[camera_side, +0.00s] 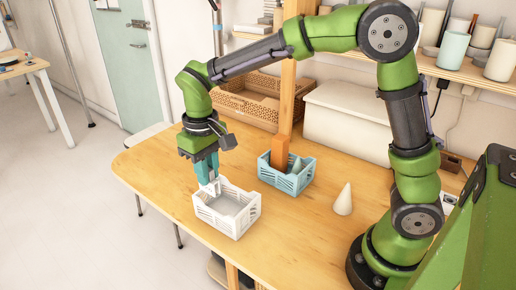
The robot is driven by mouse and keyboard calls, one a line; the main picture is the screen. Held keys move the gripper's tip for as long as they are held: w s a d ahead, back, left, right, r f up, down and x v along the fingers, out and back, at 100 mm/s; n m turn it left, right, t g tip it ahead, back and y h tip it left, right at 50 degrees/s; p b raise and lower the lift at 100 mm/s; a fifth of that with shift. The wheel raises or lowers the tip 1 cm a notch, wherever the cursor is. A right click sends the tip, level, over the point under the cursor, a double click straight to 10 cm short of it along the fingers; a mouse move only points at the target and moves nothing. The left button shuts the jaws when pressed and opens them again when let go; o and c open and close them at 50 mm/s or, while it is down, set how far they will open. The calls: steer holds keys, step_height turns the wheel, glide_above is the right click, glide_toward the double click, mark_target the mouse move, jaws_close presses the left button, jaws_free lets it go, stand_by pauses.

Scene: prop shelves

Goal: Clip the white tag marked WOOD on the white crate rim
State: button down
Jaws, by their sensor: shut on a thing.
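The white crate (236,222) stands on the wooden table near its front left edge. My gripper (208,183) points down at the crate's back left corner, with its teal fingers shut on a small white tag (213,188). The tag is at the rim there; I cannot tell whether it touches the rim or sits just above it. Its marking is too small to read.
A blue crate (271,178) holding an orange block (280,150) and a grey-green cone stands right of the white crate. A pale cone (343,200) stands farther right. A brown basket (246,98) and a white box (349,118) are behind. The table's front middle is clear.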

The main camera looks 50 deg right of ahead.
glide_above(213, 211)
steer(key=shift+f, duration=2.9)
steer(key=shift+f, duration=2.15)
stand_by(2.4)
steer(key=c, duration=0.9)
jaws_free()
steer(key=shift+c, duration=0.2)
